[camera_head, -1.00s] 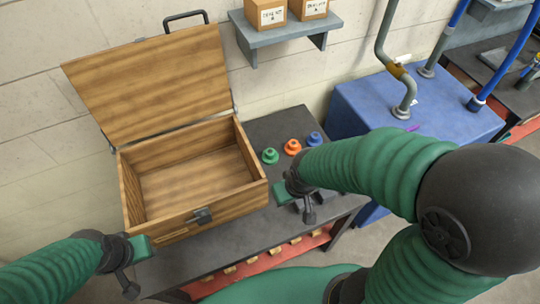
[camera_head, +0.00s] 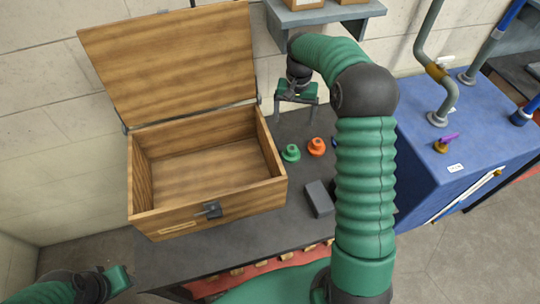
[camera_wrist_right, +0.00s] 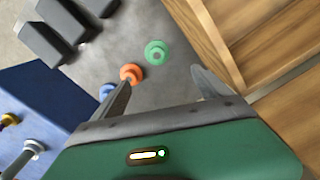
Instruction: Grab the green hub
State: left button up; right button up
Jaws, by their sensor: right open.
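The green hub (camera_head: 291,153) stands on the dark table just right of the wooden box, and it also shows in the right wrist view (camera_wrist_right: 156,52). The orange hub (camera_head: 317,147) is right beside it. A blue hub (camera_wrist_right: 107,92) is mostly hidden behind my right arm in the head view. My right gripper (camera_head: 297,118) is open and empty, raised above the table with fingers pointing down. In the right wrist view the green hub lies beyond the gap between the fingers. My left gripper (camera_head: 124,279) is at the lower left, away from the hubs; its fingers are unclear.
The open wooden box (camera_head: 135,175) is empty, its lid raised behind it. A dark grey block (camera_head: 319,198) lies on the table in front of the hubs. A grey shelf (camera_head: 330,14) with boxes hangs above. A blue cabinet (camera_head: 420,160) with pipes stands right.

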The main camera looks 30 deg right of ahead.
jog(key=b, duration=0.1)
send_near(292, 147)
jog(key=f, duration=0.3)
jog(key=w+f, duration=0.1)
jog(key=f, duration=0.1)
jog(key=shift+a+f, duration=0.2)
jog(key=shift+f, duration=0.05)
jog(key=shift+d+f, duration=0.1)
jog(key=shift+f, duration=0.25)
jog(key=f, duration=0.2)
jog(key=s+f, duration=0.1)
jog(key=f, duration=0.1)
jog(key=shift+w+f, duration=0.1)
jog(key=shift+f, duration=0.35)
grip_shut()
